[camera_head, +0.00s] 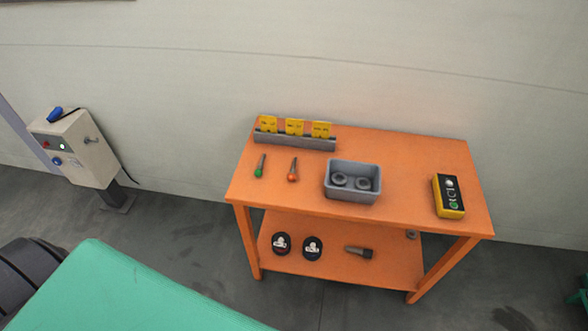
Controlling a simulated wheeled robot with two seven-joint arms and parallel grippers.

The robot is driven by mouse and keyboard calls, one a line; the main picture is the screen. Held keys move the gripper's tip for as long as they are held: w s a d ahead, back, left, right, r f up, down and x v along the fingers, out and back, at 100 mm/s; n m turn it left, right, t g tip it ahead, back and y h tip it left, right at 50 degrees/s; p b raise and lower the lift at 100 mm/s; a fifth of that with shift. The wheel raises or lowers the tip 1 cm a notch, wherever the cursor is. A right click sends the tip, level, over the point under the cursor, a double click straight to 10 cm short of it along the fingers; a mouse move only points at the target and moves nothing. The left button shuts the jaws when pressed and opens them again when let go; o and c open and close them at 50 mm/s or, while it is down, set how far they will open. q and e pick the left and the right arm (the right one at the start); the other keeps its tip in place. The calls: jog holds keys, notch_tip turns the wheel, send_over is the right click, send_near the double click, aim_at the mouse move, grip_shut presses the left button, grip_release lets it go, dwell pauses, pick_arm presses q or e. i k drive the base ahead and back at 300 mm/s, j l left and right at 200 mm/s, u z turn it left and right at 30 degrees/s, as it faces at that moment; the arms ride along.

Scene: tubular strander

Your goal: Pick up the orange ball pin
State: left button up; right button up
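The orange ball pin (293,171) lies on the top of the orange table (420,160). Its orange ball end points toward the front and its dark shaft points to the back. A similar pin with a green ball (259,167) lies to its left. Neither of my grippers shows in this view.
A grey bin (352,195) with dark rings stands right of the pins. A grey rack (294,140) with yellow tags is behind them. A yellow-black control box (448,196) lies at the right. The lower shelf (335,265) holds several parts. A control post (75,148) stands left; a green surface (140,295) fills the lower left.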

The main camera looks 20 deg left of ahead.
aim_at(292, 178)
jog(key=i+l+u, duration=0.1)
jog(key=i, duration=0.35)
jog(key=i+l+u, duration=0.1)
jog(key=i+l, duration=0.15)
jog(key=i, duration=0.15)
jog(key=i+l+u, duration=0.1)
jog(key=i+l, duration=0.15)
jog(key=i, duration=0.15)
